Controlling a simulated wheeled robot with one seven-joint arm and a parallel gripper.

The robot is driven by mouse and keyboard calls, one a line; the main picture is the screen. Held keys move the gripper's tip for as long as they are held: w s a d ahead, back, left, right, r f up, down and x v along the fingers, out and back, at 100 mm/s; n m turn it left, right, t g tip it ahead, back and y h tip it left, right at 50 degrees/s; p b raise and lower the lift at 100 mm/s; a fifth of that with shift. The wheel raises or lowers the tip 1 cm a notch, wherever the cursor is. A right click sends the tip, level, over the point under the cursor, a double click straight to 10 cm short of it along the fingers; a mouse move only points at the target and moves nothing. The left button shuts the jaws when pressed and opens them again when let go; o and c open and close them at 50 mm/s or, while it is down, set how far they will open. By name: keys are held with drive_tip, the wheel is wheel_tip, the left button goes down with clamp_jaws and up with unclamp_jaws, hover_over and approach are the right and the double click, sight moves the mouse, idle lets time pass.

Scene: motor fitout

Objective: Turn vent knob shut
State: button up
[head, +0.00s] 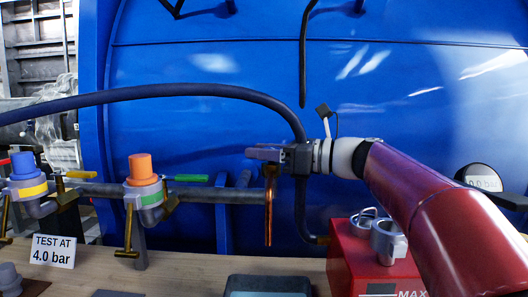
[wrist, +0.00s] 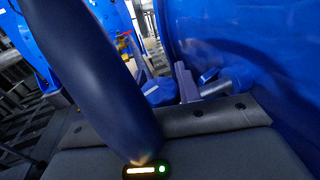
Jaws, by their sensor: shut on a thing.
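My gripper (head: 262,153) is at the right end of the grey pipe (head: 215,194), just above a hanging copper tube (head: 268,210). Its purple-grey fingers point left and are closed on the vent knob, which the fingers mostly hide in the head view. In the wrist view the fingers (wrist: 187,85) show past the gripper's dark body, with blue parts close beside them. How far the knob is turned cannot be told.
A dark hose (head: 180,92) arches over the pipe and crosses near my gripper. Valves with a blue cap (head: 23,165) and an orange cap (head: 140,167) stand left. A green handle (head: 190,178), a test sign (head: 54,251) and a red box (head: 350,262) are nearby. A blue tank wall (head: 400,90) stands behind.

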drive_tip(key=m+t+h, duration=0.1)
drive_tip(key=m+t, duration=0.1)
drive_tip(key=t, duration=0.1)
drive_tip(key=shift+w+d+m+t+h, duration=0.1)
drive_tip(key=shift+w+m+t+h, duration=0.05)
drive_tip(key=shift+m+t+h, duration=0.55)
drive_tip(key=shift+w+d+m+t+h, duration=0.1)
drive_tip(key=shift+m+t+h, duration=0.4)
drive_tip(key=shift+t, duration=0.3)
drive_tip(key=o, duration=1)
drive_tip(key=shift+c, duration=0.2)
drive_tip(key=v, duration=0.7)
drive_tip(key=shift+s+d+b, duration=0.25)
drive_tip(key=shift+b, duration=0.15)
